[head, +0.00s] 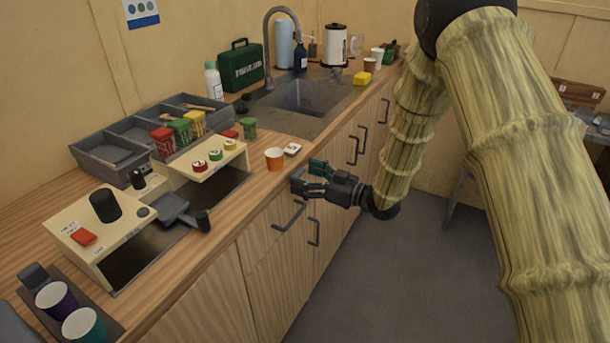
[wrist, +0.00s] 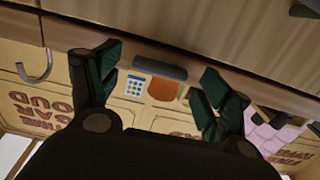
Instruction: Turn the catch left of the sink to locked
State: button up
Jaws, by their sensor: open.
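My gripper (head: 307,176) is open and empty beside the front edge of the wooden counter, near the drawer fronts. In the wrist view its two dark green fingers (wrist: 162,62) are spread apart, with a dark bar handle (wrist: 160,67) seen between them. The sink (head: 300,95) is set in the counter farther back. I cannot clearly make out a catch to its left. A small white item (head: 292,149) lies on the counter near my gripper, too small to identify. A dark knob-like thing (head: 241,107) sits left of the sink.
A cream button panel (head: 215,160) and grey bins (head: 98,163) are to the left. Drawer handles (head: 290,216) stick out from the fronts. Open floor (head: 400,260) lies to the right.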

jog(key=shift+w+a, duration=0.15)
jog(key=shift+a, duration=0.1)
jog(key=shift+c, duration=0.4)
jog(key=c, duration=0.9)
jog(key=shift+c, duration=0.2)
